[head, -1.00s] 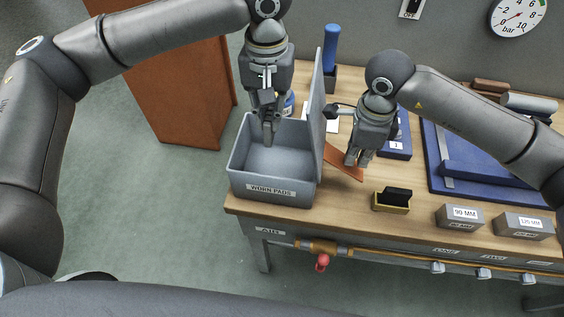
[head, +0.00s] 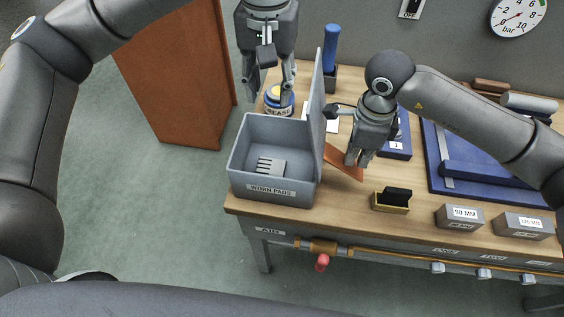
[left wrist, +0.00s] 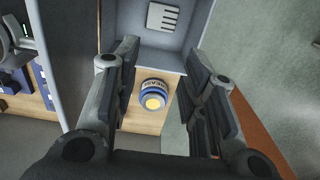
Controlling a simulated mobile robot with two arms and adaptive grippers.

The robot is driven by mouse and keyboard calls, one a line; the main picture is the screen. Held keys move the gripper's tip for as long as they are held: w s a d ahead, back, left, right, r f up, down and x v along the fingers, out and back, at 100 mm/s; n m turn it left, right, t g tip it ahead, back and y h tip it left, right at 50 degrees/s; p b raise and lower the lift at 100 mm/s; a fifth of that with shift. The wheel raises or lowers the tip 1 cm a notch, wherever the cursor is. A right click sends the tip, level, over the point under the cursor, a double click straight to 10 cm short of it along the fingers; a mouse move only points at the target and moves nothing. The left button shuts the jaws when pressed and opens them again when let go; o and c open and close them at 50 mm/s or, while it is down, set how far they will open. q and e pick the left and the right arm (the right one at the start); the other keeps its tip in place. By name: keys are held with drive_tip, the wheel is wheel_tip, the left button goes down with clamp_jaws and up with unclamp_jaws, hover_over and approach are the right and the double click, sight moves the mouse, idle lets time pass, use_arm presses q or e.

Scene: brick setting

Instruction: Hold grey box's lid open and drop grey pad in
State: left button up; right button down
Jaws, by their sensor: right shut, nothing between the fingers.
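The grey box (head: 243,168), labelled WORN PADS, stands at the table's left front corner. Its lid (head: 317,120) stands upright at the box's right side. The grey pad (head: 270,167), with dark slots, lies on the box floor; it also shows in the left wrist view (left wrist: 163,18). My left gripper (head: 269,88) is open and empty, above and behind the box. In the left wrist view its fingers (left wrist: 160,95) are spread wide. My right gripper (head: 356,162) is shut and empty, right of the lid, low over an orange-brown flat piece (head: 343,165). Whether it touches the lid is unclear.
A grease tin (head: 279,100) stands behind the box, below my left gripper. A blue-handled tool (head: 331,45) stands in a holder behind the lid. A yellow-and-black block (head: 391,200), labelled grey blocks (head: 460,217) and a blue tray (head: 440,180) occupy the right.

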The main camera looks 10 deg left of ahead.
use_arm(q)
wheel_tip(320, 180, up, 5)
drive_tip(key=shift+s+d+r, duration=0.1)
drive_tip(key=shift+d, duration=0.05)
use_arm(e)
drive_tip(key=shift+s+a+f, duration=0.2)
drive_tip(key=shift+s+f, duration=0.05)
drive_tip(key=shift+f, duration=0.1)
drive_tip(key=shift+r, duration=0.1)
idle(0.4)
